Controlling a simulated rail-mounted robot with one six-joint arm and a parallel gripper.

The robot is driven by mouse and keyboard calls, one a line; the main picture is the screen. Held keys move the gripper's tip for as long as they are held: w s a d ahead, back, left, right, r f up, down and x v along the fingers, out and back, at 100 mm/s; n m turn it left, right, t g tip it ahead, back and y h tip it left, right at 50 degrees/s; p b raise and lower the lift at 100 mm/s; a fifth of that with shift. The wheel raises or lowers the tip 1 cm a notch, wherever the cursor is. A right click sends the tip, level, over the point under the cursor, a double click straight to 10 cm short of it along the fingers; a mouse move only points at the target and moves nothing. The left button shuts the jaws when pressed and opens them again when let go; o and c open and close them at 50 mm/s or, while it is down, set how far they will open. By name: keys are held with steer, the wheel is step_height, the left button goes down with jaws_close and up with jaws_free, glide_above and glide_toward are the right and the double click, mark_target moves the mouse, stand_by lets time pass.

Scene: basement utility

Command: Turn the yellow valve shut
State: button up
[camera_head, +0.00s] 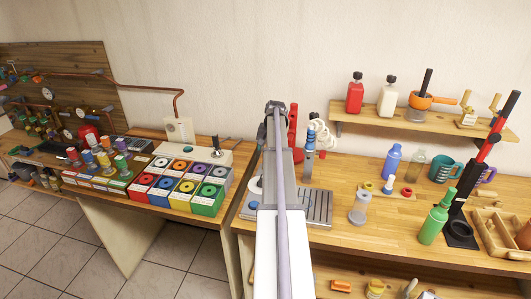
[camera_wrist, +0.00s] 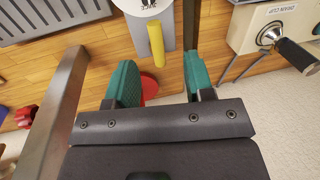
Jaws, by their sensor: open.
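A yellow bar (camera_wrist: 156,42), which looks like a valve handle, stands out near a white round part (camera_wrist: 142,5) at the top of the wrist view. My gripper (camera_wrist: 161,58) has its two green fingers apart, one on each side of the lower end of the bar. I cannot tell whether either finger touches it. A red round part (camera_wrist: 148,86) shows partly between the fingers. In the head view my arm hides this spot, and I cannot make out the yellow valve for certain.
A box marked "DRAIN CUP" (camera_wrist: 275,28) with a black-handled lever (camera_wrist: 297,56) is right of my gripper. A grey slotted plate (camera_head: 316,207) lies on the right bench. Coloured boxes (camera_head: 205,200) fill the left bench. A green bottle (camera_head: 433,222) stands at right.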

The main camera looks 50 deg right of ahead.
steer(key=shift+m, duration=0.3)
steer(key=f+b, duration=0.3)
steer(key=w+d+f+b, duration=0.1)
steer(key=f+b, duration=0.3)
steer(key=d+f+b, duration=0.1)
steer(key=f+b, duration=0.2)
steer(key=b, duration=0.1)
steer(key=shift+w+f, duration=0.2)
steer(key=shift+w, duration=0.15)
steer(key=shift+r, duration=0.15)
steer(key=shift+c, duration=0.2)
jaws_close()
